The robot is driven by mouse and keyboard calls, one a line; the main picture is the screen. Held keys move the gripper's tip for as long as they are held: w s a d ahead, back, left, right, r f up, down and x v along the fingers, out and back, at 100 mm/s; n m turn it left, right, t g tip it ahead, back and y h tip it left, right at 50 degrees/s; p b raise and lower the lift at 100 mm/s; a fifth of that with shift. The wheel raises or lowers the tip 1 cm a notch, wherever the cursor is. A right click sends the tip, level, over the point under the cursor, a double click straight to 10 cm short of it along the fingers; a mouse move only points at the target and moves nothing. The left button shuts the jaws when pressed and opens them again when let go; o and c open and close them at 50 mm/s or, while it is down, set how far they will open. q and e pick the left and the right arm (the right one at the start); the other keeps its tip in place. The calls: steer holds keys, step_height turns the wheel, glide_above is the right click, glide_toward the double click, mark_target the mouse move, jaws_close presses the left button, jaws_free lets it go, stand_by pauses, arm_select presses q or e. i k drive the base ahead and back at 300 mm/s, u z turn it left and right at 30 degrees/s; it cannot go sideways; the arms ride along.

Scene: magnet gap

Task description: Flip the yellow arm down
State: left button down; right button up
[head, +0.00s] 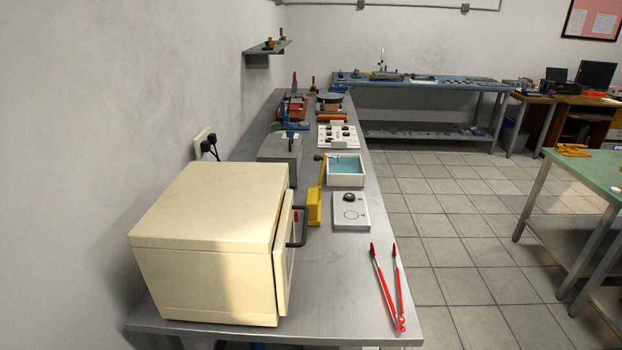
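The yellow arm (323,173) stands nearly upright in the head view, leaning slightly right. It rises from a yellow base block (314,208) on the metal bench, right of the cream oven. A small dark knob (318,157) shows near the arm's top. The arm is beside the white-rimmed basin with a blue inside (346,168). Neither of my grippers is in view.
The cream oven (205,250) fills the bench's near left, its door (285,255) slightly ajar with a dark handle. A white plate with a knob (350,211) and red tongs (388,285) lie to the right. Bare bench top (335,270) lies between oven and tongs.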

mark_target(317, 157)
steer(key=k, duration=0.35)
steer(key=z, duration=1.7)
steer(key=i, duration=2.7)
steer(key=u, duration=2.65)
steer(key=i, duration=0.15)
steer(key=z, duration=0.2)
